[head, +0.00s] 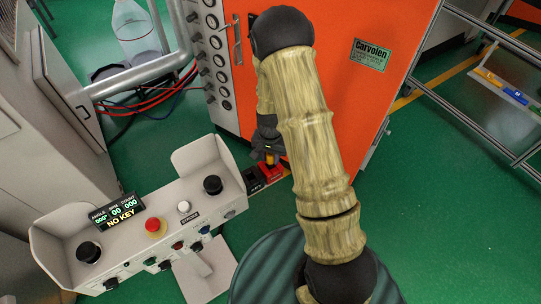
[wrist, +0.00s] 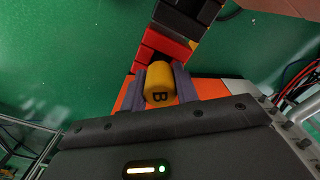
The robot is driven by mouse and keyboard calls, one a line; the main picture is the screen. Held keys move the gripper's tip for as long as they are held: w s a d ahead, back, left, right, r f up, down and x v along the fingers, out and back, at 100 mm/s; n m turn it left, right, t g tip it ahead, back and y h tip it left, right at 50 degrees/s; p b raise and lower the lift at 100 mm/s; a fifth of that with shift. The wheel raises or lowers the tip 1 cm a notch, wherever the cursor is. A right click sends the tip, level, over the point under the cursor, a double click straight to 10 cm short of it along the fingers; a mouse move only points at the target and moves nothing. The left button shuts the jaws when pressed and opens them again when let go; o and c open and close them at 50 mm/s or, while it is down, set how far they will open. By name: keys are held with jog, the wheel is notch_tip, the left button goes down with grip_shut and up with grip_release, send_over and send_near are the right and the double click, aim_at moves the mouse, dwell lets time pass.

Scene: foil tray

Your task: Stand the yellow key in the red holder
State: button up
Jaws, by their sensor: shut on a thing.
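The yellow key (wrist: 159,84), marked with a B, sits between the two dark fingers of my gripper (wrist: 161,88) in the wrist view. My gripper is shut on it. In the head view my gripper (head: 268,148) points down, and a small part of the yellow key (head: 269,159) shows below it. The red holder (head: 272,171) is right beneath the key in the head view; it also shows just beyond the key in the wrist view (wrist: 164,43). I cannot tell whether the key touches the holder or is inside it.
A black holder (head: 252,182) stands left of the red one. A grey control console (head: 190,207) with knobs and a display reading NO KEY (head: 120,214) is at the lower left. An orange cabinet (head: 350,85) stands behind. Open green floor (head: 450,190) lies to the right.

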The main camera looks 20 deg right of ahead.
jog(key=shift+f, duration=0.3)
jog(key=o, duration=1.1)
jog(key=shift+c, duration=0.2)
jog(key=shift+r, duration=0.1)
notch_tip(320, 180, up, 17)
jog(key=b, duration=0.1)
jog(key=shift+b, duration=0.3)
jog(key=shift+r, duration=0.1)
jog(key=s+r+n+t, duration=0.2)
jog(key=s+n, duration=0.4)
jog(key=s, duration=0.8)
jog(key=shift+s+r+n+t, duration=0.3)
jog(key=shift+r, duration=0.4)
